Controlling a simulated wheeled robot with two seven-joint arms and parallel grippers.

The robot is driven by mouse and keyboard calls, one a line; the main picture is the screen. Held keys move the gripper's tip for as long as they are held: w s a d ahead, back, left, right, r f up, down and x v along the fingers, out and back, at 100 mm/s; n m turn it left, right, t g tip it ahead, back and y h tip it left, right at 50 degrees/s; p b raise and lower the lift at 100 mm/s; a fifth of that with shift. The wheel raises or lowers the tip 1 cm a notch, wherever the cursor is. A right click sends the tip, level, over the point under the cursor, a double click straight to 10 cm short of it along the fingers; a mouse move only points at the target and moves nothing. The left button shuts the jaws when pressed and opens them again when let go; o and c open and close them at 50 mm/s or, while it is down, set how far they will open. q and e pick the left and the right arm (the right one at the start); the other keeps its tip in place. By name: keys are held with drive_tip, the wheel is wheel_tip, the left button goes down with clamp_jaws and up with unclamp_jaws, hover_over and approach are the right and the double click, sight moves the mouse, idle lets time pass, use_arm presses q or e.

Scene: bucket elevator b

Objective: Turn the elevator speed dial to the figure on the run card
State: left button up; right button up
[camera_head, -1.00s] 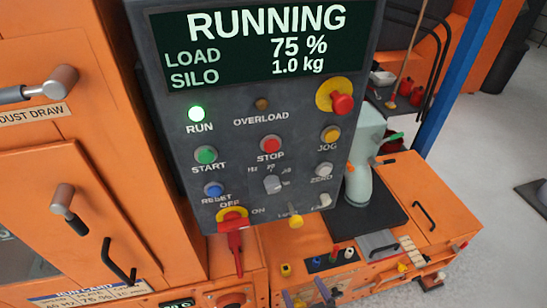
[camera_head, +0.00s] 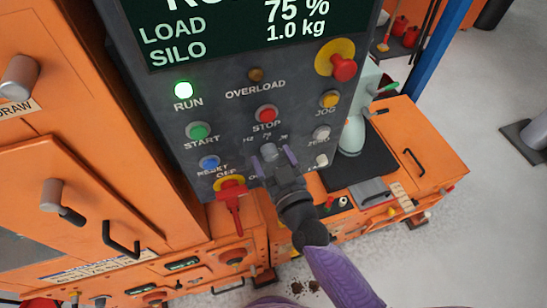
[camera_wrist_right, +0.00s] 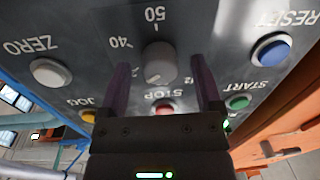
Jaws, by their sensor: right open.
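The grey speed dial (camera_head: 268,151) sits on the dark control panel (camera_head: 225,115), below the red STOP button. It also shows in the right wrist view (camera_wrist_right: 159,63), with "40" and "50" printed beside it. A pale mark on its face is on the side towards STOP; its exact figure is unclear. My right gripper (camera_head: 274,159) is open, its purple fingers on either side of the dial; contact cannot be told. The wrist view shows its fingers (camera_wrist_right: 160,72) flanking the dial too. The run card (camera_head: 98,266) is at the lower left, too small to read surely. My left gripper is out of view.
Close around the dial are the STOP (camera_head: 265,114), RESET (camera_head: 209,163) and ZERO (camera_head: 321,133) buttons. A red switch handle (camera_head: 233,203) hangs at lower left of the dial. The lit display (camera_head: 235,30) reads 75 % and 1.0 kg. The RUN lamp (camera_head: 183,90) glows green.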

clamp_jaws()
drive_tip(key=shift+m, duration=0.4)
drive_tip(key=m+b, duration=0.1)
drive_tip(key=m, duration=0.4)
drive_tip(key=shift+f+m+t, duration=0.15)
drive_tip(key=shift+m+t, duration=0.15)
drive_tip(key=shift+m, duration=0.1)
drive_tip(key=m+b, duration=0.1)
drive_tip(key=m, duration=0.4)
drive_tip(key=shift+m, duration=0.4)
unclamp_jaws()
